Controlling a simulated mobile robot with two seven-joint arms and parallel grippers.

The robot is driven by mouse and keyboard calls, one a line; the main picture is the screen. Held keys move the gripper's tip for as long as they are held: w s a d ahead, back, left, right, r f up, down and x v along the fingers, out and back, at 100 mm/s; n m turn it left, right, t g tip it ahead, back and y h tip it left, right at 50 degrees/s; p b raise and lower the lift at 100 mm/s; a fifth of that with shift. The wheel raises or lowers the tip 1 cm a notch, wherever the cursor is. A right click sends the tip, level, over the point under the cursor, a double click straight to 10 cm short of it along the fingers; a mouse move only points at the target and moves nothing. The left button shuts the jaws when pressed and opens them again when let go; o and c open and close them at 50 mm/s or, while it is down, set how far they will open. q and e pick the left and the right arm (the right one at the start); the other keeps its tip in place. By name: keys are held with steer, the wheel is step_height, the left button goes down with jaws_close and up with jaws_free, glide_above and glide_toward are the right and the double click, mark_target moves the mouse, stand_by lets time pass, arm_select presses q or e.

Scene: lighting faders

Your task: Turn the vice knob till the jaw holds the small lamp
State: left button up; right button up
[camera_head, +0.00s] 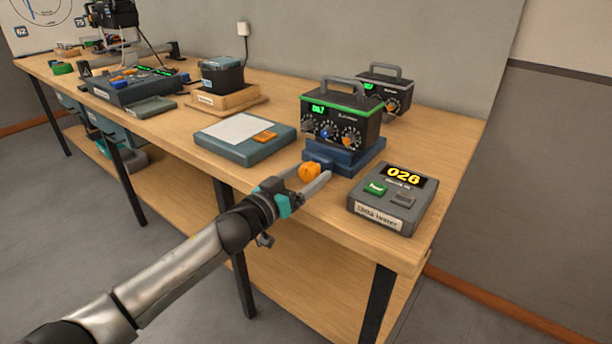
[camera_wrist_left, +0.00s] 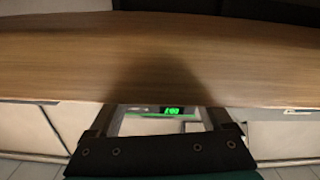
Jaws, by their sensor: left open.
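The vice (camera_head: 345,158) is a blue block near the front right of the bench. Its orange knob (camera_head: 309,172) faces the front edge. A dark box with a green-edged top, handle and dials (camera_head: 343,121) stands at the vice; it may be the small lamp, but I cannot tell. The jaw's contact with it is hidden. My left gripper (camera_head: 308,181) is open at the knob, its grey finger to the right of it. I cannot tell whether the fingers touch the knob. My right gripper is not in view.
A tester (camera_head: 393,199) reading 026 stands close on the right. A grey-blue plate with a white sheet (camera_head: 240,136) lies to the left. Another handled box (camera_head: 386,88) stands behind. A wooden tray (camera_head: 228,102) is further left. The bench's front edge runs below my gripper.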

arm_select(q)
jaws_close()
stand_by(0.5)
steer(key=m+p, duration=0.2)
steer(key=m, duration=0.1)
steer(key=shift+m, duration=0.4)
steer(key=shift+m+p, duration=0.45)
steer(key=shift+m, duration=0.55)
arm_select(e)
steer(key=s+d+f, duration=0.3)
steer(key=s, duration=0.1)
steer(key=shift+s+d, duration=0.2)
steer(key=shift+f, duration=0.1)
arm_select(q)
jaws_free()
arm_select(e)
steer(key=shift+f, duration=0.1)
